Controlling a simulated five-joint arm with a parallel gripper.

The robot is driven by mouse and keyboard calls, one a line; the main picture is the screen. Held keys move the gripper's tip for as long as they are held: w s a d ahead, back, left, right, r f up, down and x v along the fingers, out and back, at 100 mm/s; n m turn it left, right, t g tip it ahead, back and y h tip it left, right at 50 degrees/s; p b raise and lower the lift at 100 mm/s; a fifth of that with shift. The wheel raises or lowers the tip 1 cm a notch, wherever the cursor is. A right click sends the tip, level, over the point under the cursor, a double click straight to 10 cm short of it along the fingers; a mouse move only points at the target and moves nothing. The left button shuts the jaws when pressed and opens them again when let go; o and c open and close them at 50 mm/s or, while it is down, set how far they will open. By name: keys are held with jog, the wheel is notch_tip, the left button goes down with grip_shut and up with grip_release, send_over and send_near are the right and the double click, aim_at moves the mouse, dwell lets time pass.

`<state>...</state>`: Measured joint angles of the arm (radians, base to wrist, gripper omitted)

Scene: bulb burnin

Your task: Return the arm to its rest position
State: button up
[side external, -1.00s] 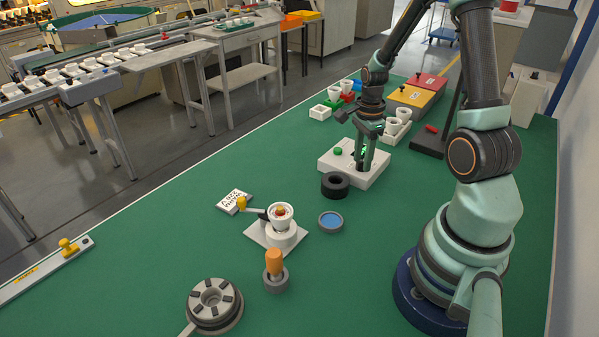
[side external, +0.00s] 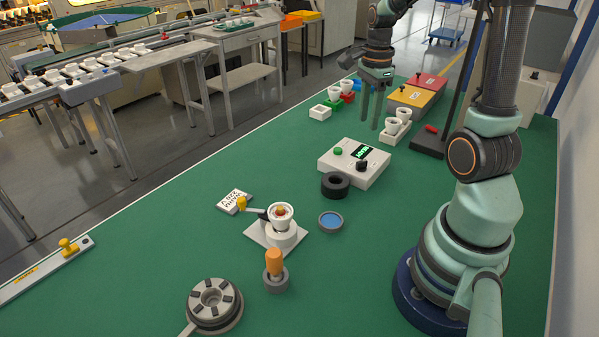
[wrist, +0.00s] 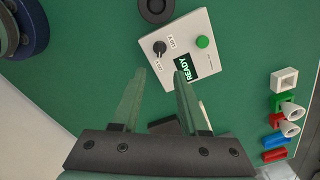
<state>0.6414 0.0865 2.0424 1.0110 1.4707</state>
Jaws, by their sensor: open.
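My gripper (side external: 371,108) is open and empty, raised above the green bench (side external: 150,262). Its two fingers point down and stand apart, and nothing is between them. The fingers also show in the wrist view (wrist: 158,92), spread, with the white control box (wrist: 205,42) below and beyond them. In the side view the control box (side external: 335,168) stands in front of my gripper, with a green button, a dark knob and a lit green display. In the wrist view the display (wrist: 183,68) reads READY.
Near my gripper are white cups (side external: 391,126) in a holder, coloured blocks with cups (side external: 347,97), and red and yellow boxes (side external: 414,98). A black ring (side external: 335,186), a blue-topped dish (side external: 331,221) and a white fixture with a cup (side external: 281,230) stand nearer. Left bench has free room.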

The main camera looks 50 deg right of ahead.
jog(key=a+r+n+t, duration=0.2)
jog(key=a+r+n, duration=0.2)
jog(key=a+n, duration=0.6)
jog(key=a+r+n+t, duration=0.3)
jog(key=a+r+n, duration=0.1)
jog(key=a+n, duration=0.7)
jog(key=n, duration=0.3)
jog(key=shift+a+r+t, duration=0.15)
jog(key=shift+r+t, duration=0.1)
jog(key=shift+t, duration=0.05)
